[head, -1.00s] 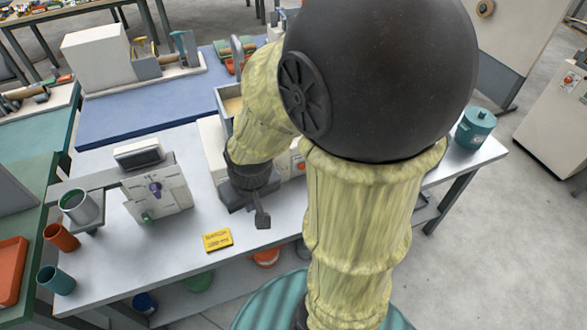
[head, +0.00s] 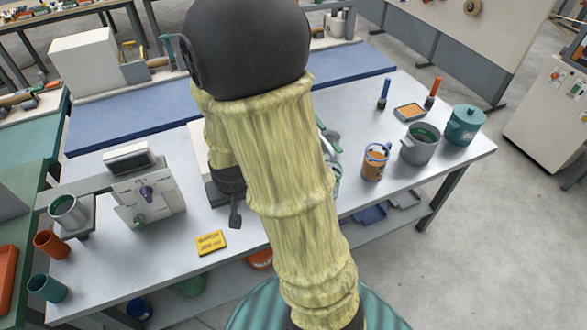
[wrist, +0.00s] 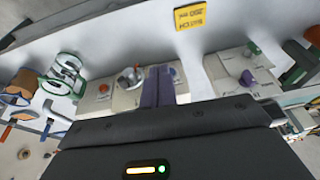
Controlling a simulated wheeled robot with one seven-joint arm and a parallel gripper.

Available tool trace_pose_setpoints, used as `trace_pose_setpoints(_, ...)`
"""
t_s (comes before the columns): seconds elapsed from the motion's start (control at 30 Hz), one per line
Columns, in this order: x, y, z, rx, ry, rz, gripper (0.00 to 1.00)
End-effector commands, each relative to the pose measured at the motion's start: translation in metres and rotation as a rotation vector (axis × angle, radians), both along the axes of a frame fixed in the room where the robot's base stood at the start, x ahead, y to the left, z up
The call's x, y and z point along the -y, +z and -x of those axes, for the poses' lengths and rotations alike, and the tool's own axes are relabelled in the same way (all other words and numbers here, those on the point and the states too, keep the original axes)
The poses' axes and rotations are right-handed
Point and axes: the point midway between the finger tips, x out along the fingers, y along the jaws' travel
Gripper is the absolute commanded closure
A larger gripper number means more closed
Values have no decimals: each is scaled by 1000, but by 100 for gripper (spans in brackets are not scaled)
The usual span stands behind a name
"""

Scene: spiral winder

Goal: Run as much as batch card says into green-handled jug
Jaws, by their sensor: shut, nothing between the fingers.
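The yellow batch card (head: 211,243) lies on the front of the table; it also shows in the wrist view (wrist: 190,15), its print too small to read. My gripper (head: 235,222) is low over the table, right of the card, with its fingers (wrist: 158,72) together and empty. They are in front of a pale machine with a red knob (wrist: 172,74), mostly hidden behind my arm in the head view. A jug with a green handle (wrist: 66,68) shows left in the wrist view; in the head view my arm mostly covers it.
A pale machine (head: 150,200) with a display and purple knob stands left, beside a grey cup (head: 68,212). Orange (head: 50,243) and teal (head: 47,288) cups stand at the left edge. A blue-handled jug (head: 373,168), grey pot (head: 418,150) and teal pot (head: 465,125) stand right.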

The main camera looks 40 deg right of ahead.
Motion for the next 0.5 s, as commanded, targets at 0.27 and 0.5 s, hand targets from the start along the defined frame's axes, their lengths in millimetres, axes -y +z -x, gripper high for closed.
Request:
trace_pose_setpoints(0.27, 47, -78, -37, 70, -242, 87, 100)
trace_pose_setpoints(0.5, 104, -136, -46, 161, -399, 248, 100)
